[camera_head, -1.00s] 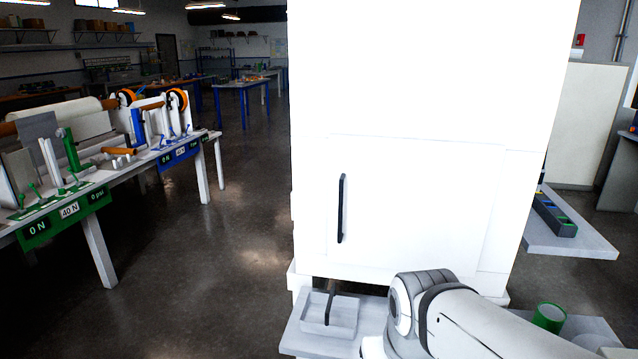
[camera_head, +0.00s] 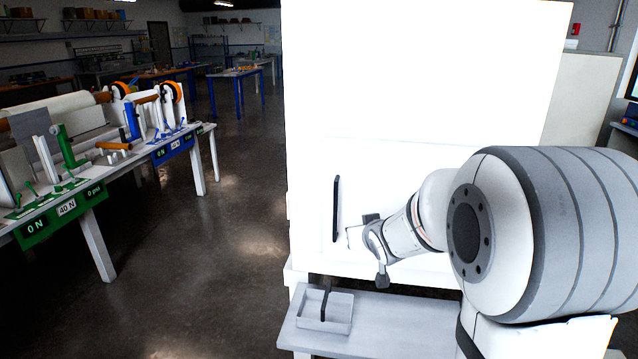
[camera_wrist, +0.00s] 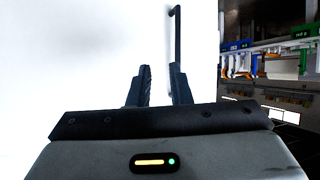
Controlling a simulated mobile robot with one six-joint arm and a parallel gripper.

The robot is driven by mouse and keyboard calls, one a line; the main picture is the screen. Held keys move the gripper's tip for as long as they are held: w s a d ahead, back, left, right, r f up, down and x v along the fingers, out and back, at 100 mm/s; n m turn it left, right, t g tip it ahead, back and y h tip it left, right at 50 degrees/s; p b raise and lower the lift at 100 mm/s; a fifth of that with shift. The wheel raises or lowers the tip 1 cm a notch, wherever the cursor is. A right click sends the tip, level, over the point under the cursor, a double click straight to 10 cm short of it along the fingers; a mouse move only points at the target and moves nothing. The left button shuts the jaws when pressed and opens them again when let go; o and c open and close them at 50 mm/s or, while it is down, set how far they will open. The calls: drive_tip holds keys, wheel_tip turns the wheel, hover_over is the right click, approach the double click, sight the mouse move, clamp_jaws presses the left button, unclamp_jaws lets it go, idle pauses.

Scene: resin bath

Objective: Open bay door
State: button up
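The white bay door (camera_head: 400,180) is flush with the front of the tall white cabinet and looks closed. Its black vertical bar handle (camera_head: 336,208) is near the door's left edge; it also shows in the wrist view (camera_wrist: 177,32). My gripper (camera_head: 352,236) is in front of the door, just right of the handle's lower part. In the wrist view, my gripper (camera_wrist: 159,70) has its two dark fingers apart with nothing between them. The handle appears beyond the right fingertip there. I cannot tell whether they touch.
A grey shelf (camera_head: 400,315) juts out below the door and carries a small open tray (camera_head: 325,312) with a dark upright handle. A bench (camera_head: 95,240) with test rigs stands at left. The floor (camera_head: 215,260) between bench and cabinet is clear.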

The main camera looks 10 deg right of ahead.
sight(337, 192)
drive_tip(key=w+a+t+y+p, duration=0.1)
drive_tip(key=w, duration=0.5)
drive_tip(key=w+a+r+n+t+y+p, duration=0.1)
drive_tip(key=w+t+y+p, duration=0.1)
drive_tip(key=w, duration=0.4)
drive_tip(key=w+a+n+t+y+p, duration=0.1)
drive_tip(key=w+a+t+y+p, duration=0.1)
drive_tip(key=w, duration=0.4)
drive_tip(key=shift+w+r, duration=0.3)
drive_tip(key=shift+w, duration=0.1)
clamp_jaws()
